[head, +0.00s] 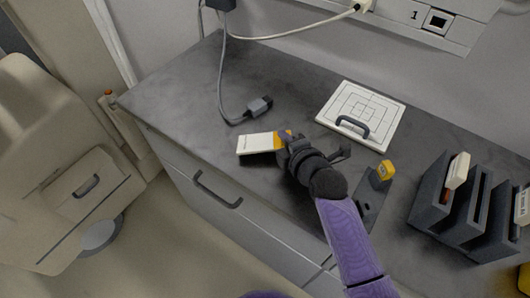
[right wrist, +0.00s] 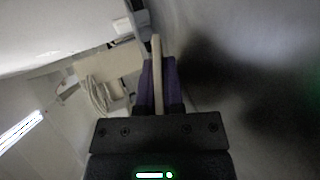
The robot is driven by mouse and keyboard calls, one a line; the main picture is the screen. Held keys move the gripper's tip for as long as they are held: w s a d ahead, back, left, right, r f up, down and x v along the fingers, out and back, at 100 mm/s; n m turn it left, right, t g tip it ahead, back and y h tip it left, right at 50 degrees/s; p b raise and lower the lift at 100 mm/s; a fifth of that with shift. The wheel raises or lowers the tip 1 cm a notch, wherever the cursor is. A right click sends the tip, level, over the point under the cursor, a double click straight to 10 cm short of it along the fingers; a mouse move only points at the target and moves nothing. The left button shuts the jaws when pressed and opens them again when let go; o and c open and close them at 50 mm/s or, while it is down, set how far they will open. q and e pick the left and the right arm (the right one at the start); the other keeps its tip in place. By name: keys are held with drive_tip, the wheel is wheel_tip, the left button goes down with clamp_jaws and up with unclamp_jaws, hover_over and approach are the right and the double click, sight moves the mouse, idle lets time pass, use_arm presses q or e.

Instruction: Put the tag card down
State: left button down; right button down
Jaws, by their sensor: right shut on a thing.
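The tag card (head: 255,144) is a thin white plate with an orange end, over the left front part of the grey cabinet top (head: 185,90). My right gripper (head: 284,143) is shut on its orange end, and the card sticks out to the left. In the right wrist view the card (right wrist: 157,70) shows edge-on as a pale strip between the purple finger pads of the gripper (right wrist: 159,88). I cannot tell whether the card touches the top. My left gripper is not in view.
A white square board with a dark handle (head: 362,115) lies behind the gripper. A cable connector (head: 258,106) lies behind the card. A yellow item (head: 382,172) and a dark slotted rack (head: 432,190) with cards stand right. The top's left part is clear.

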drive_tip(key=c, duration=0.9)
unclamp_jaws()
drive_tip(key=shift+r, duration=0.1)
drive_tip(key=p+v, duration=0.6)
drive_tip(key=v, duration=0.1)
drive_tip(key=shift+s+r+p, duration=0.25)
drive_tip(key=shift+r+p, duration=0.05)
drive_tip(key=shift+s+d, duration=0.15)
drive_tip(key=shift+s, duration=0.05)
drive_tip(key=shift+f, duration=0.15)
